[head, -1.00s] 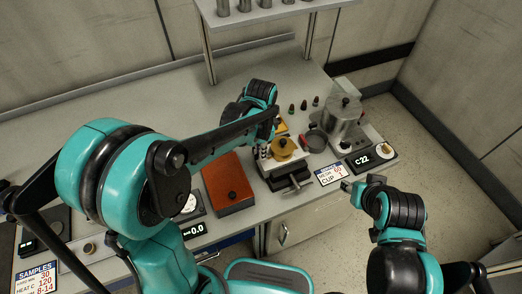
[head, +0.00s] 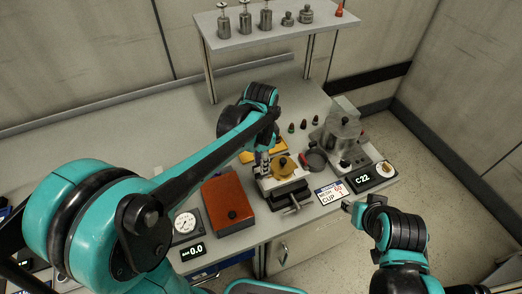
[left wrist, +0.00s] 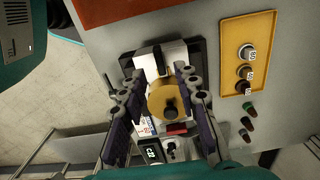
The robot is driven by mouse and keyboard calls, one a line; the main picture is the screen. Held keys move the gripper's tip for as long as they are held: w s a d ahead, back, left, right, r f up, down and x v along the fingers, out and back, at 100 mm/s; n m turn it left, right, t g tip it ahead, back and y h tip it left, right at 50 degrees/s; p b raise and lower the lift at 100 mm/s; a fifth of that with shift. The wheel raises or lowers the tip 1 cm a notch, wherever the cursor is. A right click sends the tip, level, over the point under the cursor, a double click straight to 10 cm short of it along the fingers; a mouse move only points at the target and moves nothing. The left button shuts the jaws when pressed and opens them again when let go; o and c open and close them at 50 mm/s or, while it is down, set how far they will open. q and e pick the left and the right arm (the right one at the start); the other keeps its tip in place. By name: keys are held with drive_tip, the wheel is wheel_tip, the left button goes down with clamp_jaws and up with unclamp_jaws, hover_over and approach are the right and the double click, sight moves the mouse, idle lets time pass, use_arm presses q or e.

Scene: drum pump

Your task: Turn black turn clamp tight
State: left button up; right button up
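A small press-like device stands on the bench, with a round gold cap (head: 285,165) on top. A black knob (left wrist: 170,106) sits at the cap's centre, and a dark T-shaped handle (head: 293,204) sticks out at the device's front. I cannot tell for sure which of these is the black turn clamp. My left gripper (left wrist: 165,112) points down over the device. Its two fingers stand apart, one on each side of the gold cap, with visible gaps at the knob. My right gripper (head: 348,207) is off to the right, clear of the device, its fingers too small to read.
An orange-red box (head: 228,202) stands left of the device. A yellow tray (left wrist: 247,55) with small round pieces lies behind it. A metal pot (head: 342,132) on a heater, a dark pan (head: 315,160) and a sign card (head: 331,193) are to the right. A shelf (head: 270,32) rises behind.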

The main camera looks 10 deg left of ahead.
use_arm(q)
wheel_tip(320, 180, up, 7)
idle(0.3)
idle(0.4)
drive_tip(key=s+a+f+n+t+b, duration=0.1)
drive_tip(key=s+a+f+n+t, duration=0.2)
drive_tip(key=s+a+n, duration=0.1)
drive_tip(key=s+a+f+n+t+b, duration=0.1)
drive_tip(key=s+a+f+n+t, duration=0.2)
drive_tip(key=s+n, duration=0.4)
drive_tip(key=shift+s+a+t+b, duration=0.3)
drive_tip(key=shift+s+a+t, duration=0.15)
drive_tip(key=shift+a+t, duration=0.15)
idle(1.2)
